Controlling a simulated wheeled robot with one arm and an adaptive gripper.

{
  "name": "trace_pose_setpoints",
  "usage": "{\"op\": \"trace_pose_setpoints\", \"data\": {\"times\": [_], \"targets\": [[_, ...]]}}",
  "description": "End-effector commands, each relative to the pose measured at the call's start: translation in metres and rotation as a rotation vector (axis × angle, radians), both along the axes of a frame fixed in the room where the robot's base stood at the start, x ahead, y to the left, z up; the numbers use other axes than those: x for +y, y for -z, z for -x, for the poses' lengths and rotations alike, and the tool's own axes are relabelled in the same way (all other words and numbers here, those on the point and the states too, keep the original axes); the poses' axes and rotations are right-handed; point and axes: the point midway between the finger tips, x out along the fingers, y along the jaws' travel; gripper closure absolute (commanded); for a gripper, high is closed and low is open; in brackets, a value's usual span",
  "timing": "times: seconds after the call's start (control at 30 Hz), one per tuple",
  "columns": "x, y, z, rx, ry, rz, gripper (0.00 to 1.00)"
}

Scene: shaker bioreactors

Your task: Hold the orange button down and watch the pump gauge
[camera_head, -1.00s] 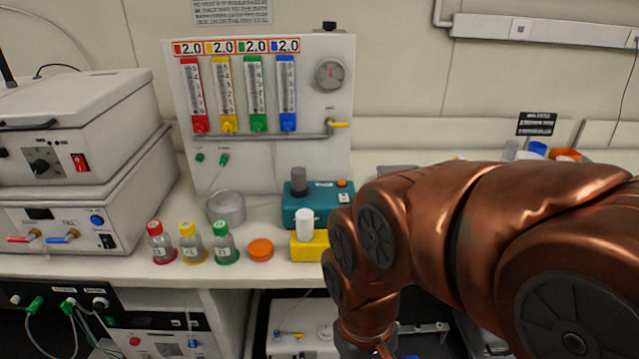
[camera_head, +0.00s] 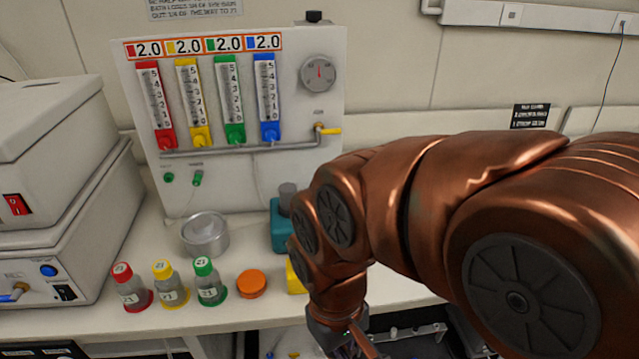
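The teal pump box (camera_head: 281,229) stands on the bench at the foot of the flow panel. My arm covers most of it, and the orange button seen on its top earlier is hidden now. A round grey gauge (camera_head: 319,73) with a red needle pointing about straight up is at the panel's upper right. I cannot tell whether it is the pump's gauge. My gripper (camera_head: 356,345) shows only partly at the bottom edge, in front of and below the bench edge, apart from the pump. Its fingers are cut off, so open or shut cannot be seen.
An orange disc (camera_head: 251,284) lies on the bench beside red-capped (camera_head: 131,288), yellow-capped (camera_head: 170,285) and green-capped (camera_head: 209,283) bottles. A metal pot (camera_head: 205,235) stands behind. A yellow block (camera_head: 295,279) is partly behind my arm. Stacked white instruments (camera_head: 50,220) fill the left.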

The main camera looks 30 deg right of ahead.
Motion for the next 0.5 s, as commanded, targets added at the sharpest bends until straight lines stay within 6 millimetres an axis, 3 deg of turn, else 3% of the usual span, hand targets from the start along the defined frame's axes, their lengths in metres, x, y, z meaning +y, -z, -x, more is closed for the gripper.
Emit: {"op": "trace_pose_setpoints", "data": {"times": [0.33, 0.5], "targets": [[0.001, -0.001, -0.003, -0.002, -0.005, -0.006, 1.00], [0.013, -0.014, -0.037, -0.038, -0.052, -0.069, 1.00]]}}
